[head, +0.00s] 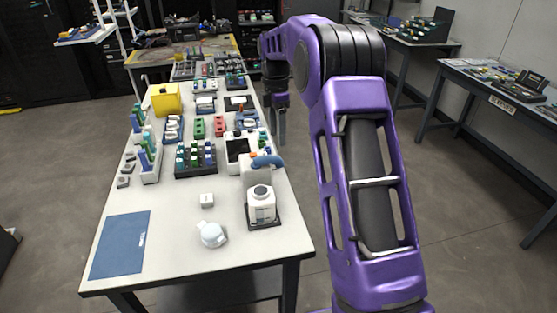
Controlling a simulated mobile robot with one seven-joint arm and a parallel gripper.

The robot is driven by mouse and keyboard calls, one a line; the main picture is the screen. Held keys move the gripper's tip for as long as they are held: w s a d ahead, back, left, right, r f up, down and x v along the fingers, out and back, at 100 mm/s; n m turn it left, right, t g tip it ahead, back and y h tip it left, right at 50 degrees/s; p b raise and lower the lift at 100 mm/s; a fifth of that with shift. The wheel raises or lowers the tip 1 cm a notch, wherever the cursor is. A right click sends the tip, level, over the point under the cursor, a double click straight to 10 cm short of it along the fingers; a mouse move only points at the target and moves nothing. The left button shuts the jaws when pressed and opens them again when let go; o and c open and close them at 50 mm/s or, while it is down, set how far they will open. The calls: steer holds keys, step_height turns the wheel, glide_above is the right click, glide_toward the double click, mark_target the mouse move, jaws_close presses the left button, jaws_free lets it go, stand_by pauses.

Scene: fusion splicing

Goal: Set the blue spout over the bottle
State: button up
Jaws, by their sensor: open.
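A blue curved spout (267,161) shows at the right side of the long white table, above a white boxy body (250,178). I cannot tell how they join. A white bottle (262,208) with a dark top stands upright on a black base (277,221) in front of it, nearer the camera. The spout appears behind the bottle in this view, and I cannot tell whether any of it is over the bottle's top. My gripper (277,122) points down past the table's right edge, beyond the spout, apart from both. It is open and appears empty.
A white lidded jar (211,234), a small white block (207,200) and a blue mat (120,245) lie on the table's near part. Racks of vials (195,158) and a yellow box (166,100) stand farther back. Floor to the right is clear up to side benches (500,85).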

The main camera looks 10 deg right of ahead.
mark_target(278, 157)
steer(key=f, duration=0.8)
steer(key=shift+s+f+b, duration=0.3)
steer(key=shift+f+b, duration=0.05)
steer(key=shift+f, duration=0.05)
steer(key=shift+d, duration=0.1)
jaws_close()
stand_by(0.8)
